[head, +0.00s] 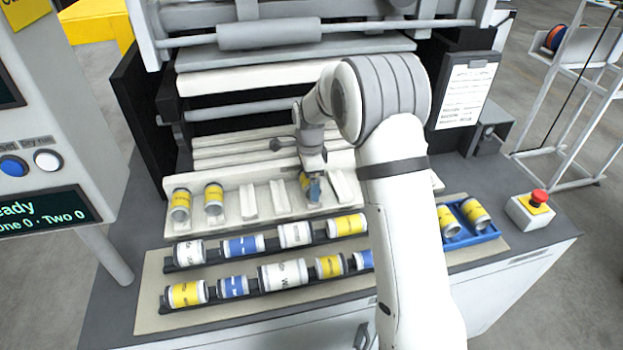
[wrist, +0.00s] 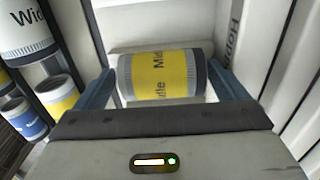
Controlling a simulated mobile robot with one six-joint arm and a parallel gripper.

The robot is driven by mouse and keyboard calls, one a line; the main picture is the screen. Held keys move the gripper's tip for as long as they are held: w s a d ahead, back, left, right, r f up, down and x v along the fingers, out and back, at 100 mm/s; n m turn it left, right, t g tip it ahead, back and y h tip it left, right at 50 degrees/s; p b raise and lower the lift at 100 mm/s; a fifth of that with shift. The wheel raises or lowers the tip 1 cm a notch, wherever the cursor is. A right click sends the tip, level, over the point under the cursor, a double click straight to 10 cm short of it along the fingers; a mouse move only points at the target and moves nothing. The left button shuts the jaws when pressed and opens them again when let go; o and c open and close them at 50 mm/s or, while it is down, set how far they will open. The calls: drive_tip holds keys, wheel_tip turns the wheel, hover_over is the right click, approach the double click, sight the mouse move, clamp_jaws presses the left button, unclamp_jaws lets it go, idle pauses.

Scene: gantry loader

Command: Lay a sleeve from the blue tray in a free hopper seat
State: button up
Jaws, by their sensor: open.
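A yellow sleeve with white and grey ends (wrist: 158,76) lies in a hopper seat, between my gripper's two blue fingers. In the head view this sleeve (head: 305,181) is partly hidden by my gripper (head: 313,188). My gripper is open, with one finger beyond each end of the sleeve; whether either touches it I cannot tell. The pale hopper (head: 232,222) also holds two yellow sleeves (head: 181,204) (head: 214,198) in its leftmost seats. Seats between these and my gripper are empty. The blue tray (head: 487,235) at right holds yellow sleeves (head: 474,212), its left part hidden by my arm.
Two dark racks (head: 217,293) in front of the hopper carry several yellow, blue and white sleeves. A red stop button (head: 539,197) stands at the right edge. A roller bar (head: 268,33) crosses above the hopper. My arm hides the hopper's right part.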

drive_tip(key=shift+w+r, duration=0.1)
drive_tip(key=shift+r, duration=0.05)
drive_tip(key=shift+w+r, duration=0.1)
drive_tip(key=shift+r, duration=0.25)
wheel_tip(320, 180, up, 7)
drive_tip(key=shift+f+b, duration=0.1)
drive_tip(key=shift+b, duration=0.25)
wheel_tip(320, 180, up, 6)
drive_tip(key=p, duration=0.4)
drive_tip(key=shift+s, duration=0.2)
